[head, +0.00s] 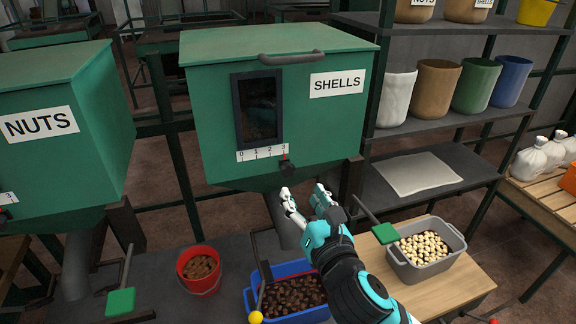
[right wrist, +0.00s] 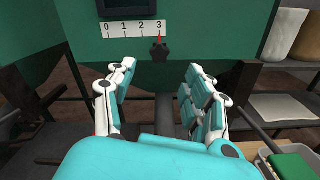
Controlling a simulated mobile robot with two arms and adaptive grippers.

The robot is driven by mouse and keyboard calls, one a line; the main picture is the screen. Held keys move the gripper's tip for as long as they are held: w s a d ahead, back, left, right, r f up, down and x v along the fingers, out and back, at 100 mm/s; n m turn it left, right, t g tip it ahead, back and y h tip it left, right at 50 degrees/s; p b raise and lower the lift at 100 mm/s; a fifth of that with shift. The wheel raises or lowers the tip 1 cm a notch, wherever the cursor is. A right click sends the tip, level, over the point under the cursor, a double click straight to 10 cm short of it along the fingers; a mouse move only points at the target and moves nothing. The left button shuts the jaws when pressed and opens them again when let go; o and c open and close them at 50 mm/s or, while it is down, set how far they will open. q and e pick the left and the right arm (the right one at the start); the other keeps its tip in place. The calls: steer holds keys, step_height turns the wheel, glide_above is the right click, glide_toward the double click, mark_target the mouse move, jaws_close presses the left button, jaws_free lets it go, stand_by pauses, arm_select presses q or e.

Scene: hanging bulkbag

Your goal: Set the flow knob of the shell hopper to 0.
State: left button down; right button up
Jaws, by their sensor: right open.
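The green shell hopper (head: 285,95) with a SHELLS label stands in the middle of the head view. Its flow knob (head: 288,167) is black with a red pointer, below a white scale (head: 262,153) marked 0 to 3. In the right wrist view the knob (right wrist: 160,50) sits under the 3, and its red pointer is at the 3. My right gripper (head: 304,193) is open and empty, just below the knob in the head view. In the right wrist view the knob lies beyond and between the spread fingers (right wrist: 160,82), apart from them. My left gripper is not in view.
The NUTS hopper (head: 60,150) stands at left. Below are a red bucket (head: 200,268), a blue crate (head: 250,300) of dark nuts and a grey bin (head: 437,270) of pale ones. A shelf (head: 440,130) with several pots stands at right.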

mark_target(289, 172)
steer(key=p+x, duration=0.1)
steer(key=x, duration=0.9)
steer(key=shift+s, duration=0.1)
steer(key=shift+c, duration=0.2)
steer(key=shift+f, duration=0.1)
jaws_close()
steer(key=shift+p, duration=0.3)
